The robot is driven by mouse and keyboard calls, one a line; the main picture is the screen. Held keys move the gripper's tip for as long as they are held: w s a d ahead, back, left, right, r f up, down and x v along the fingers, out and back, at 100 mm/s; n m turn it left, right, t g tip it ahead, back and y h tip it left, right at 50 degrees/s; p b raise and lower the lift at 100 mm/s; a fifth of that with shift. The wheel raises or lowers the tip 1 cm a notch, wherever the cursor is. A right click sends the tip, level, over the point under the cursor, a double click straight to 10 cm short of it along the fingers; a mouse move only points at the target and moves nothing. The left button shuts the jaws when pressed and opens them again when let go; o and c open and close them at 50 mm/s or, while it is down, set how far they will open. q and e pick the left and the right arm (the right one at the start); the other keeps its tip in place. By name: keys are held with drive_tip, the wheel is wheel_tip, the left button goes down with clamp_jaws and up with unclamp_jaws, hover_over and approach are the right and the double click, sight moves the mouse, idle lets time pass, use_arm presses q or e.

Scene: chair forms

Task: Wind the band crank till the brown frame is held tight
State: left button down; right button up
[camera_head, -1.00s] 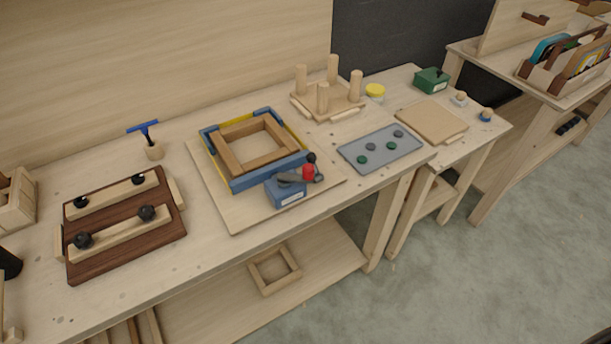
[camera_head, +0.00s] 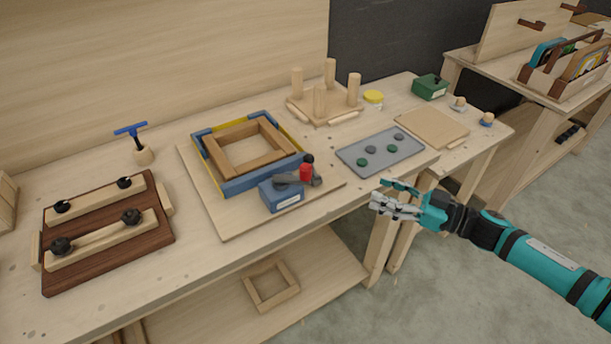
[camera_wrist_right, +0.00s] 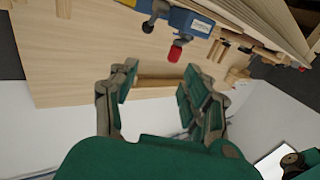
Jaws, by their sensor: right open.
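The brown frame (camera_head: 219,152) lies flat on a board (camera_head: 228,222) on the bench. A blue and yellow band clamp (camera_head: 238,184) surrounds it. A blue block (camera_head: 284,196) at the clamp's front corner carries the grey crank (camera_head: 287,180) with a red knob (camera_head: 306,172). My right gripper (camera_head: 378,199) is open and empty, to the right of the crank, in front of the bench's front edge. In the right wrist view, the open fingers (camera_wrist_right: 155,92) point toward the bench, and the red knob (camera_wrist_right: 174,51) shows ahead of them. My left gripper is not in view.
A grey tray with round discs (camera_head: 371,167) lies right of the board. A peg stand (camera_head: 318,112) is behind. A dark board with black knobs (camera_head: 95,232) lies at the left, with a blue T-handle tool (camera_head: 131,130) behind it. Another wooden frame (camera_head: 271,294) sits on the lower shelf.

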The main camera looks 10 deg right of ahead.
wheel_tip(320, 180, up, 2)
drive_tip(key=s+a+n+g+y, duration=0.1)
drive_tip(key=s+a, duration=0.1)
drive_tip(key=p, duration=0.4)
approach(304, 168)
drive_tip(key=x, duration=0.6)
drive_tip(key=f+x, duration=0.1)
drive_tip(key=x, duration=0.3)
drive_tip(key=shift+w+d, duration=0.2)
drive_tip(key=shift+w, duration=0.15)
clamp_jaws()
drive_tip(key=shift+w+a+f+g, duration=0.1)
drive_tip(key=shift+w+g, duration=0.1)
drive_tip(key=shift+g, duration=0.1)
